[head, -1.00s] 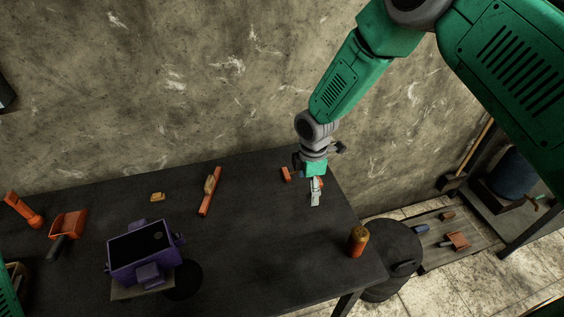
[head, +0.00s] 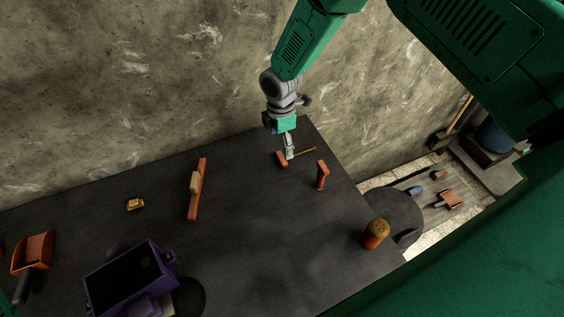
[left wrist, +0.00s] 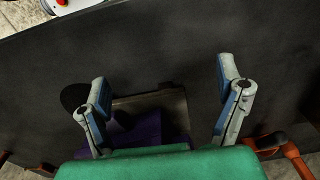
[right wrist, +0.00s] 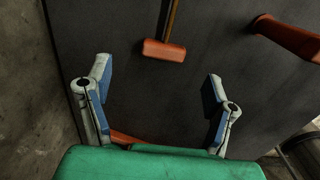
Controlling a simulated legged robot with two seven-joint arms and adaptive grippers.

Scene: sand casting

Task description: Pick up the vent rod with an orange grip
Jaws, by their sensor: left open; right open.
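The vent rod lies on the dark table near its back right end in the head view, its orange grip (head: 281,159) to the left and its thin brass-coloured rod (head: 306,150) pointing right. In the right wrist view the orange grip (right wrist: 164,50) lies ahead of the fingers, with the rod running to the top edge. My right gripper (head: 290,153) is open and empty, just above and beside the grip; its fingers (right wrist: 158,76) spread wide in its wrist view. My left gripper (left wrist: 161,77) is open and empty over the table, above a purple box (left wrist: 145,135).
An orange upright-handled tool (head: 322,176) stands right of the rod; it also shows in the right wrist view (right wrist: 288,38). An orange canister (head: 376,234) is near the right edge. Mid-table is clear.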

